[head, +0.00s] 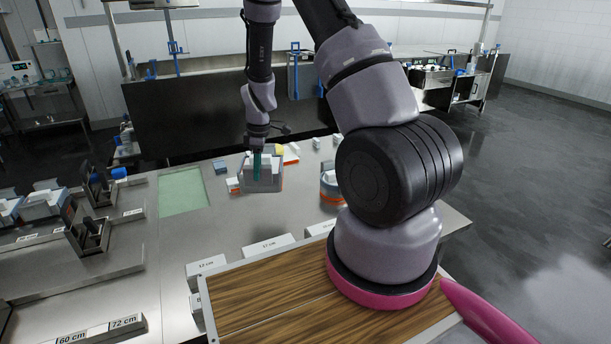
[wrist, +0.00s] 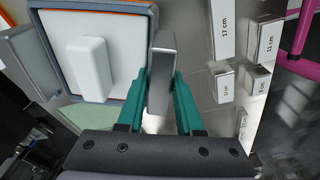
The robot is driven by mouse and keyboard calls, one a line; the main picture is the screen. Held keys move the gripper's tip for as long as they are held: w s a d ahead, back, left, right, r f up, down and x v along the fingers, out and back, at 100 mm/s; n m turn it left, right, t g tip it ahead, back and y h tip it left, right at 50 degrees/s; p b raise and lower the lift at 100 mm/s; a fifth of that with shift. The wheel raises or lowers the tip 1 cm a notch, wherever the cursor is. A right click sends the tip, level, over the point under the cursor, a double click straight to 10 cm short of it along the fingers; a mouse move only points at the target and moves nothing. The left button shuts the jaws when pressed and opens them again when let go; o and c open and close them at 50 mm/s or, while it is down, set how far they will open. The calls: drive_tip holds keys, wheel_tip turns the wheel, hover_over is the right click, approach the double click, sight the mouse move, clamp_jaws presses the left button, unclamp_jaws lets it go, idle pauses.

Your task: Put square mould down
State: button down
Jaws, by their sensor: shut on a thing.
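The square mould (head: 262,184) is a grey box with a white block on top, in the middle of the head view over the steel table. In the wrist view the mould (wrist: 151,10) is at upper left, with a grey and orange rim, a white inside and a white block (wrist: 88,68). My gripper (head: 257,165) comes down onto it from above. In the wrist view its teal fingers (wrist: 160,82) are shut on an upright grey handle at the mould's right side. I cannot tell whether the mould's underside touches the table.
A pale green mat (head: 183,192) lies on the table to the left. A round mould (head: 331,187) with orange stands to the right, partly behind my arm. Labelled blocks (head: 268,245) line the wooden board's (head: 270,300) far edge. Steel table is bare between mould and blocks.

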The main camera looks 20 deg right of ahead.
sight(252, 180)
drive_tip(key=a+f+n, duration=0.1)
drive_tip(key=n, duration=0.1)
drive_tip(key=a+f+n, duration=0.1)
drive_tip(key=f+n, duration=0.1)
drive_tip(key=shift+s+a+f+n, duration=0.1)
drive_tip(key=shift+s+f+n, duration=0.05)
drive_tip(key=shift+n, duration=0.15)
wheel_tip(252, 180, down, 10)
idle(0.3)
drive_tip(key=shift+f, duration=0.1)
drive_tip(key=c, duration=0.6)
unclamp_jaws()
drive_tip(key=shift+s+f, duration=0.1)
drive_tip(key=shift+o, duration=0.2)
drive_tip(key=r, duration=0.4)
drive_tip(key=d+r, duration=0.1)
drive_tip(key=r, duration=0.7)
drive_tip(key=shift+s+d+r, duration=0.15)
drive_tip(key=shift+s+r, duration=0.05)
